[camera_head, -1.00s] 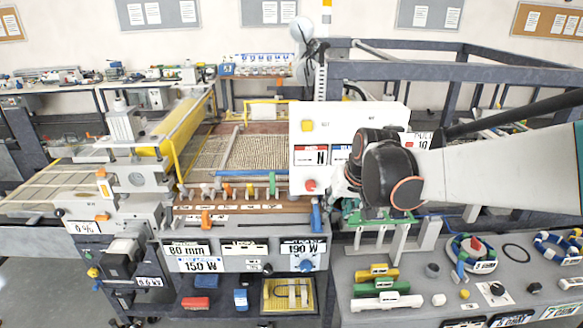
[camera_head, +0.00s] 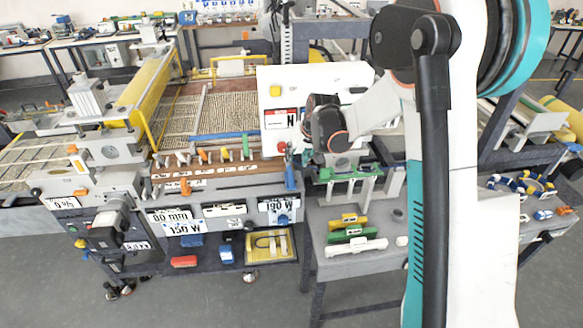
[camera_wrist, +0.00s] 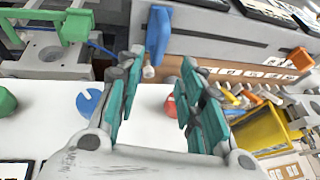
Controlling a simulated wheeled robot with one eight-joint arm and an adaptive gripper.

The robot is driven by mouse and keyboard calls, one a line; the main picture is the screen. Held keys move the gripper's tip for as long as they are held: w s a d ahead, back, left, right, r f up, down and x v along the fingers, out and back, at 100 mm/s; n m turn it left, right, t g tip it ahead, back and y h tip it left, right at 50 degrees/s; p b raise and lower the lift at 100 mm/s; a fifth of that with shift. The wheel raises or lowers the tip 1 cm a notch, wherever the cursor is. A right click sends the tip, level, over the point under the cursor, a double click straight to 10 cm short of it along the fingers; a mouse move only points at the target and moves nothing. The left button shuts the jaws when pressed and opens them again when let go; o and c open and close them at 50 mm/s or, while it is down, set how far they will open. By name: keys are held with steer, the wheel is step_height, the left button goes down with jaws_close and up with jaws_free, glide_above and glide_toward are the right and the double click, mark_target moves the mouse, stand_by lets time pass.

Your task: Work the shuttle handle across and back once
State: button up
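An upright blue handle (camera_head: 290,178) stands at the right end of the machine's front rail (camera_head: 222,173); an orange lever (camera_head: 185,187) stands near its left part. I cannot tell for certain which is the shuttle handle. My gripper (camera_head: 306,158) is just right of the blue handle, before the white panel. In the wrist view my gripper (camera_wrist: 160,95) is open, its teal fingers apart with nothing held. The blue handle (camera_wrist: 158,35) lies beyond the fingertips, beside the left finger. The orange lever (camera_wrist: 300,58) is farther right.
The white control panel (camera_head: 280,92) rises behind my gripper; its red knob (camera_wrist: 172,105) shows between the fingers. A row of coloured pegs (camera_head: 225,154) lines the rail's back. A grey side table (camera_head: 385,215) with small blocks is at right. Floor is clear in front of the machine.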

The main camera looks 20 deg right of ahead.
mark_target(290, 170)
steer(key=x, duration=0.8)
steer(key=shift+f, duration=0.1)
jaws_close()
